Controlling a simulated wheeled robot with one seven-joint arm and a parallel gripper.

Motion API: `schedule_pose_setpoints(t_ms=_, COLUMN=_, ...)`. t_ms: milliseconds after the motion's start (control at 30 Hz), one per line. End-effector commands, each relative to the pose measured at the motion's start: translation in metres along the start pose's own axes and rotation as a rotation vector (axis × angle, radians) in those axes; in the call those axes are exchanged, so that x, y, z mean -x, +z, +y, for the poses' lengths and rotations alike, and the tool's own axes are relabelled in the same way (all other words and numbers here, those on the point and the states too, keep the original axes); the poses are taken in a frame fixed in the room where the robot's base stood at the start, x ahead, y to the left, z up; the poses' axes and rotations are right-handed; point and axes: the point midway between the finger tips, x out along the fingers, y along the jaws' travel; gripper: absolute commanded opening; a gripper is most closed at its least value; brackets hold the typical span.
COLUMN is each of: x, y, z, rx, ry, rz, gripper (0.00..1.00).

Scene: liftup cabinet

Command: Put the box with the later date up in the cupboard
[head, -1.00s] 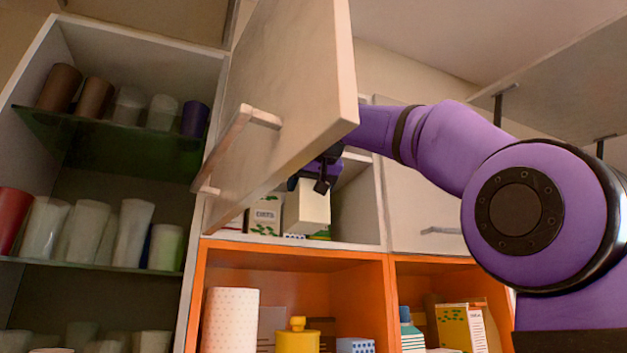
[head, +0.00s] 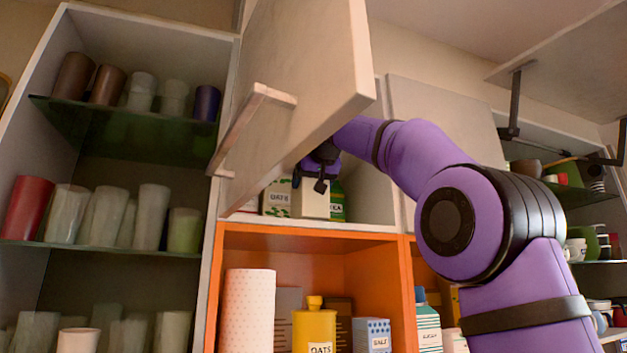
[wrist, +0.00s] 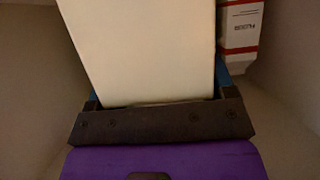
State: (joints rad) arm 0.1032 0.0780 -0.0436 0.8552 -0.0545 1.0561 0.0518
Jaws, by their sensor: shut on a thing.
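My gripper (head: 320,178) is inside the white upper cupboard (head: 370,195), under its raised door (head: 300,85). It is shut on a plain cream box (head: 312,203). In the wrist view, the cream box (wrist: 140,50) fills the space between the blue-edged fingers of the gripper (wrist: 155,108). No date is readable on the side I see. In the head view the held box is between a white and green box with dark lettering (head: 277,197) and a green box (head: 337,204). I cannot tell whether its base touches the shelf.
A white and red box (wrist: 240,25) with lettering is at the wrist view's upper right. The orange niche (head: 310,238) below holds a dotted roll (head: 248,310), a yellow canister (head: 314,328) and a blue-white box (head: 371,335). Glass shelves with cups stand at left.

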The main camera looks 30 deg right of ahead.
Motion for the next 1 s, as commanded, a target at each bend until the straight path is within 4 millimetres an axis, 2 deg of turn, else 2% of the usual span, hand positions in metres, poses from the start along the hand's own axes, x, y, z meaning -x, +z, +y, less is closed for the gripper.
schedule_pose_setpoints(t_ms=467, x=-0.0016, y=-0.0009, z=0.0001, rx=0.000, ry=0.000, rz=0.002, gripper=0.33)
schedule_pose_setpoints(t_ms=1000, x=-0.0054, y=0.0067, z=0.0001, rx=0.000, ry=0.000, rz=0.001, gripper=0.33)
